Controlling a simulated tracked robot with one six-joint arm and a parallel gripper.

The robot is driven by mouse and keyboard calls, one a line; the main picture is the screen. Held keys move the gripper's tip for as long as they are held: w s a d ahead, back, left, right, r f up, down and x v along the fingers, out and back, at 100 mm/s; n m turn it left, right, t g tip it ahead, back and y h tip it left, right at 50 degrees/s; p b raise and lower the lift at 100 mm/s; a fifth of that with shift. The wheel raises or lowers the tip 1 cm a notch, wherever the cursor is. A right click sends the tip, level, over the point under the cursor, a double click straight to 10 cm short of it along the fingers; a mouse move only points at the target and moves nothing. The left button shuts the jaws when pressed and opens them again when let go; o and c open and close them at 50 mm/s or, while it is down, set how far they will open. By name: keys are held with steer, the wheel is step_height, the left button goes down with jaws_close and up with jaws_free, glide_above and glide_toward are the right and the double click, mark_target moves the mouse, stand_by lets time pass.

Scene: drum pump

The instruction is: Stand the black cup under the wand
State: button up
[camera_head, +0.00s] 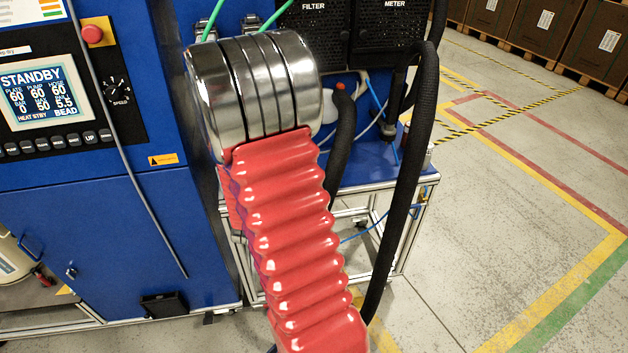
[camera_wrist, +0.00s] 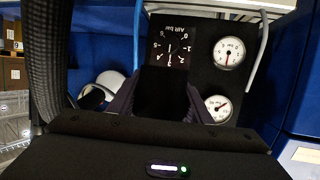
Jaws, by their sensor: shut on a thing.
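In the wrist view, my gripper (camera_wrist: 163,100) shows as two dark fingers with a plain black squarish body between them, which I take to be the black cup (camera_wrist: 163,92). The fingers are shut on it. Its opening and base cannot be made out, so its tilt is unclear. In the head view, my own red bellows-covered arm and shiny metal joint hide the gripper and the cup. I cannot make out the wand for certain in either view.
Behind the held body are a gauge panel (camera_wrist: 190,60) and a white rounded thing (camera_wrist: 110,80). A thick black hose (camera_head: 405,170) loops right of my arm. A blue cabinet with a STANDBY screen (camera_head: 38,92) stands left. Floor (camera_head: 500,240) at right is clear.

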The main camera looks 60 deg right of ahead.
steer(key=w+a+r+n+t+y, duration=0.1)
steer(key=w+a+n+t+y, duration=0.1)
steer(key=a, duration=1)
steer(key=w+a+r+n+t+y, duration=0.2)
steer(key=w+a+n+y, duration=0.3)
steer(key=w+a, duration=0.4)
steer(key=w+a+r+n+t+y, duration=0.2)
steer(key=w+a+n+y, duration=0.2)
steer(key=a, duration=1)
steer(key=shift+w+a+y, duration=0.4)
steer(key=shift+w+y, duration=0.2)
steer(key=shift+w, duration=0.15)
